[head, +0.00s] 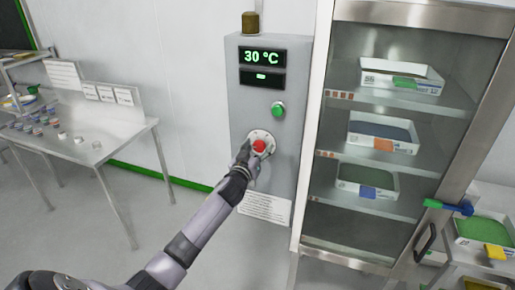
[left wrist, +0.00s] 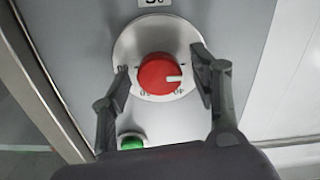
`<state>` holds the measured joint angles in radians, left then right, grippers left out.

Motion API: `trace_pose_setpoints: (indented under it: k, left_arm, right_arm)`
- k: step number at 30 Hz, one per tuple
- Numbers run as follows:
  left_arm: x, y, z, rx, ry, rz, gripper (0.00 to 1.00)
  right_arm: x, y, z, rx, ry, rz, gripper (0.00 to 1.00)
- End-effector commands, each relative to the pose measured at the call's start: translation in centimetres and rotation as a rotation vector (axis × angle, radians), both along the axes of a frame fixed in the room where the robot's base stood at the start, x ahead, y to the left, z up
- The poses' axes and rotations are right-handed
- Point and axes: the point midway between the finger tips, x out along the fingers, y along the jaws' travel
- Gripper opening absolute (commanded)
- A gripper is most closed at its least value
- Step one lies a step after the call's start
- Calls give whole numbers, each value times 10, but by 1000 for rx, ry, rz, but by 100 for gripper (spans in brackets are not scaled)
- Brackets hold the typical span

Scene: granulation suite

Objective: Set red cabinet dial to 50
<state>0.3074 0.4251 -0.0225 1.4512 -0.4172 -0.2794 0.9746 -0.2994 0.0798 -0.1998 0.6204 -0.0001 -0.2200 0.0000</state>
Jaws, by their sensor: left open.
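The red dial (head: 259,146) sits on a pale round plate on the front of a grey control cabinet (head: 236,95). In the left wrist view the red dial (left wrist: 160,75) has a white mark pointing right. The cabinet's display (head: 262,56) reads 30 °C in green. My left gripper (head: 250,150) is at the dial; in the left wrist view its open fingers (left wrist: 160,78) stand on either side of the knob, with gaps visible. Some scale numbers around the dial are hidden or too small to read. My right gripper is not in view.
A green button (head: 278,109) sits above the dial. A glass-fronted cabinet (head: 355,20) with trays on shelves stands close on the right, beside a blue and green handle (head: 450,206). A metal table (head: 110,148) with small containers stands left.

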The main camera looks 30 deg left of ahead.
Motion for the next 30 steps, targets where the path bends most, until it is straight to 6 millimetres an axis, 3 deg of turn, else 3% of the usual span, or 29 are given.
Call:
trace_pose_setpoints:
  k: [3,24,30]
  left_arm:
    - [0,0,0,0,0,0,55]
    - [0,0,0,0,0,0,8]
    - [0,0,0,12,2,0,8]
  right_arm:
    - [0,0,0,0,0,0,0]
    - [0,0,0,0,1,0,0]
    - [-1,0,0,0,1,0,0]
